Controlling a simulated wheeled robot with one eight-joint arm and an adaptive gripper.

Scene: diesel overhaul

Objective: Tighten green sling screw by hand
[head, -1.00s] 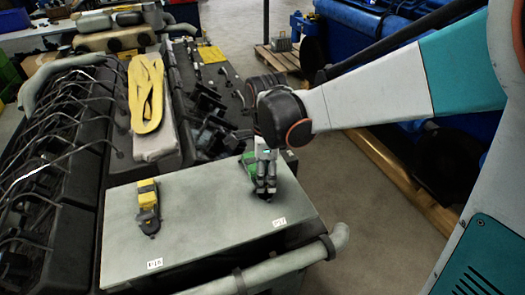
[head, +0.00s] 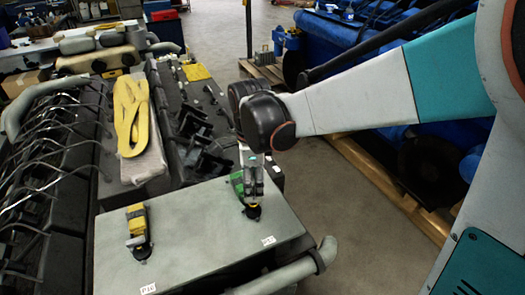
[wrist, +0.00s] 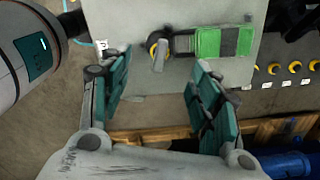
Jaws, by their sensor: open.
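The green sling (wrist: 224,40) lies on a pale grey flat cover. In the wrist view its grey strap end leads left to a dark shackle with a yellow ring and a grey screw (wrist: 159,56). In the head view, green fabric (head: 237,183) shows just left of my gripper (head: 253,198), which hides part of the sling and points down over the shackle. In the wrist view my gripper (wrist: 163,95) is open, with teal-padded fingers spread left and right. The screw is seen between and beyond the fingertips; nothing is held.
A yellow sling with a dark shackle (head: 137,231) lies on the same cover (head: 195,235), to the left. A long yellow strap (head: 130,115) lies behind. A pipe (head: 285,277) runs along the cover's front right edge. Much of the cover between the slings is clear.

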